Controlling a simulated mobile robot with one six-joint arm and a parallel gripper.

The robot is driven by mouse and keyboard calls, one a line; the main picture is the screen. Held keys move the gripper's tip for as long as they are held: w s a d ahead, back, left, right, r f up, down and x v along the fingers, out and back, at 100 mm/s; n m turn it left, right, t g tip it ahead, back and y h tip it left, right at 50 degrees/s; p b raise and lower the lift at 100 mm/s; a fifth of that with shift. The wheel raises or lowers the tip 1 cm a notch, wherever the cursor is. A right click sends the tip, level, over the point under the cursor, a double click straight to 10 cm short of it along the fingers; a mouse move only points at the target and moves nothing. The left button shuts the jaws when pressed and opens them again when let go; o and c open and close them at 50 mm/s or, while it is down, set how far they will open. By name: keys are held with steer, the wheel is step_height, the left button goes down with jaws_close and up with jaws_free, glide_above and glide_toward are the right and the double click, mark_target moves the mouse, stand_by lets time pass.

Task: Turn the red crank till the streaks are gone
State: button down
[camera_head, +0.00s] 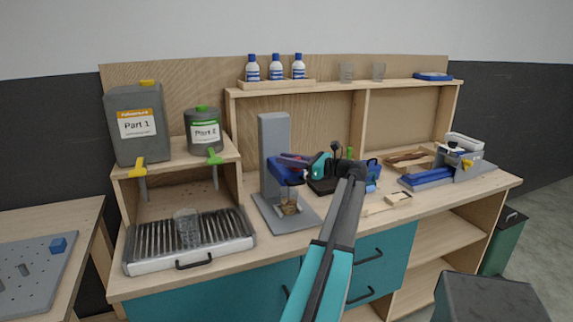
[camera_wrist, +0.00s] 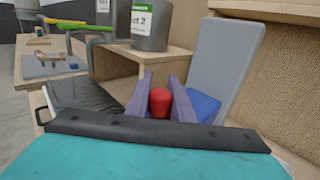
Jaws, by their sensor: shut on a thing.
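A mixing stand has a grey upright (camera_head: 274,145) (camera_wrist: 228,65) and a blue head (camera_head: 286,175) (camera_wrist: 204,104). The red knob of the crank (camera_wrist: 159,102) shows in the wrist view between the purple fingers of my gripper (camera_wrist: 160,88). My gripper (camera_head: 292,160) is shut on this knob, beside the blue head. In the head view, the fingers hide most of the crank. A clear cup (camera_head: 289,203) stands on the stand's grey base, below the head, with brownish-yellow contents low inside. Whether the contents are streaked is too small to tell.
A clear cup (camera_head: 187,228) stands on the ribbed tray (camera_head: 218,240) at left. Containers Part 1 (camera_head: 137,125) and Part 2 (camera_head: 204,131) sit on a raised shelf. A blue clamp-like device (camera_head: 450,168) is at right. My arm crosses the bench front.

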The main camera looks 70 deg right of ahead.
stand_by(0.4)
steer(key=c, duration=1.6)
jaws_free()
steer(key=shift+o, duration=0.2)
steer(key=shift+s, duration=0.2)
steer(key=s+a+b, duration=0.1)
steer(key=s+b, duration=0.2)
steer(key=s, duration=1)
steer(key=shift+s+a, duration=0.2)
steer(key=shift+a, duration=0.15)
